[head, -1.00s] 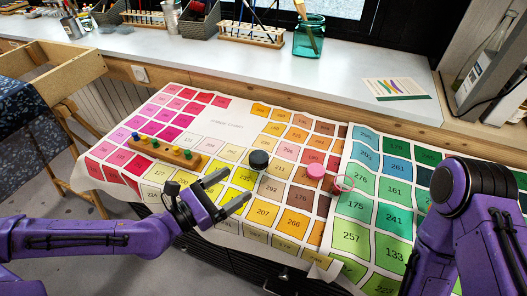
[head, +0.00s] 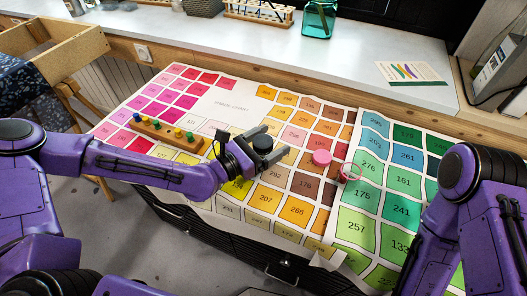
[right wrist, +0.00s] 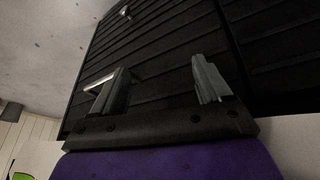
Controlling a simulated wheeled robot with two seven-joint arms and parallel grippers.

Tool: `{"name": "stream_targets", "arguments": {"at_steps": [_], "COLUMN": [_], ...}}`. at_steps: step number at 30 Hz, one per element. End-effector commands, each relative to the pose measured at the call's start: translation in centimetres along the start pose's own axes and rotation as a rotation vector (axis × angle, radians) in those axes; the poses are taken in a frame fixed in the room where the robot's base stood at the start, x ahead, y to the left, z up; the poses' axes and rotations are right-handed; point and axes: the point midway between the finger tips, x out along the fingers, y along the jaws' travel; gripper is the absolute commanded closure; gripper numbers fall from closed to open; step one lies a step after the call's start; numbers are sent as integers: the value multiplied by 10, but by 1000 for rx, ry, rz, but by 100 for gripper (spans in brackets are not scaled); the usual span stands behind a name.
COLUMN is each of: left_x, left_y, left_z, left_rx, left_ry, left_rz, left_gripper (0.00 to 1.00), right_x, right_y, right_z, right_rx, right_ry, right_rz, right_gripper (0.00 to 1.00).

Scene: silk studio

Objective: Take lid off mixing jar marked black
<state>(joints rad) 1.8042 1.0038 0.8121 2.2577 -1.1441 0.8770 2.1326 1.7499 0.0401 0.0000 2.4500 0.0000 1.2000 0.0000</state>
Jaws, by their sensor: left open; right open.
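The jar with the black lid (head: 262,143) stands on the colour chart (head: 232,105), and I see it mostly from above. My left gripper (head: 275,140) is open, with its fingers on either side of the black lid. I cannot tell whether the fingers touch it. My right gripper (right wrist: 160,85) is open and empty in the right wrist view, in front of a dark slatted surface. In the head view my right arm is at the right, and its fingers are not visible.
A wooden block with coloured pegs (head: 166,136) lies to the left. A white counter (head: 220,45) with a green glass jar (head: 319,18) runs behind.

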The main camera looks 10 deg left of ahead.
Motion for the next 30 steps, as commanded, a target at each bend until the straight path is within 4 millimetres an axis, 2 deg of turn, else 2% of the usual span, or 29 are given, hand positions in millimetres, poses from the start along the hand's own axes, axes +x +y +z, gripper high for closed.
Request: {"name": "stream_targets", "arguments": {"at_steps": [5,9,10,11,23,26,30], "left_x": [0,0,0,0,0,0,-2], "left_y": [0,0,0,0,0,1,-1], "left_z": [0,0,0,0,2,10,37], "left_rx": [-1,0,0,0,0,2,1], "left_ry": [0,0,0,0,-1,-3,-6], "left_rz": [1,1,1,1,1,2,0], "left_gripper": [17,63,73,76,77,77,77], "right_x": [0,0,0,0,0,1,0], "right_y": [0,0,0,0,0,0,0], "right_z": [0,0,0,0,0,0,0], "right_rx": [0,0,0,0,0,0,0], "right_ry": [0,0,0,0,0,0,0], "right_rz": [0,0,0,0,0,0,0], "right_gripper": [23,23,23,23,23,23,23]}}
